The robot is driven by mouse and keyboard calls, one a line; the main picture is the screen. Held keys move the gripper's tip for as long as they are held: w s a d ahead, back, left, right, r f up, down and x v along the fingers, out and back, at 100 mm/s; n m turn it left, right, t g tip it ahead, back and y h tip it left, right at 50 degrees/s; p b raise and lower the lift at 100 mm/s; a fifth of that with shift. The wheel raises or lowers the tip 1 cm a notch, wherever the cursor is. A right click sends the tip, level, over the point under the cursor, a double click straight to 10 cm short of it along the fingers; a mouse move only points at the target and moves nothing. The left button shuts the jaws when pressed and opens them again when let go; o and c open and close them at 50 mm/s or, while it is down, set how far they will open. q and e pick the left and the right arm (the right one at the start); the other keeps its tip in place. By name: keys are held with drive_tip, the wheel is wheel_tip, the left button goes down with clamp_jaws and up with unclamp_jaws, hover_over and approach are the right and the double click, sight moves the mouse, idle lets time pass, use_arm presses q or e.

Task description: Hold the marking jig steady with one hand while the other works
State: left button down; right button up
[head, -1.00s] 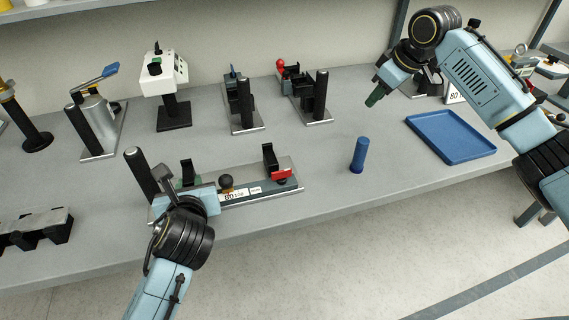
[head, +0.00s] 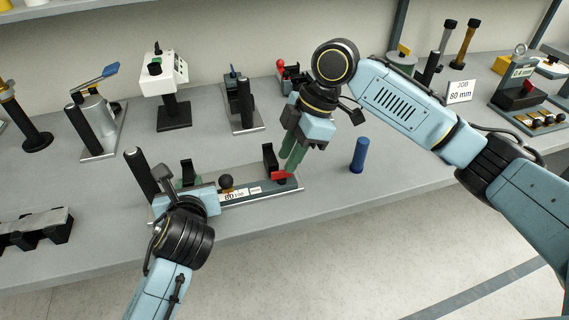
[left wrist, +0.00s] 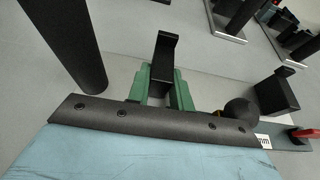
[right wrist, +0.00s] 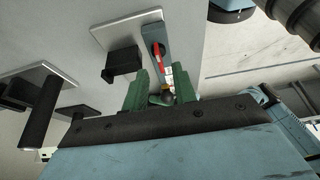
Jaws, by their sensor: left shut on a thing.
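The marking jig (head: 262,190) lies near the table's front edge, a long rail with "80" labels, upright black brackets, a black ball knob (head: 226,181) and a red lever (head: 282,175) at its right end. My left gripper (left wrist: 160,88) is shut on the jig's left black bracket (left wrist: 165,62); its body hides that end in the head view. My right gripper (head: 290,160) points down over the jig's right end. In the right wrist view its green fingers (right wrist: 160,90) stand apart, with the red lever (right wrist: 164,62) seen between them. Contact with the lever cannot be told.
A blue cylinder (head: 359,155) stands on the table right of the jig. Behind are a white-headed device (head: 163,80), a clamp stand (head: 98,120) and black fixtures (head: 242,100). A "JOB 80 mm" card (head: 459,91) stands at the back right.

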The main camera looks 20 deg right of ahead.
sight(282, 171)
drive_tip(key=shift+x, duration=1.7)
drive_tip(key=shift+r, duration=0.1)
clamp_jaws()
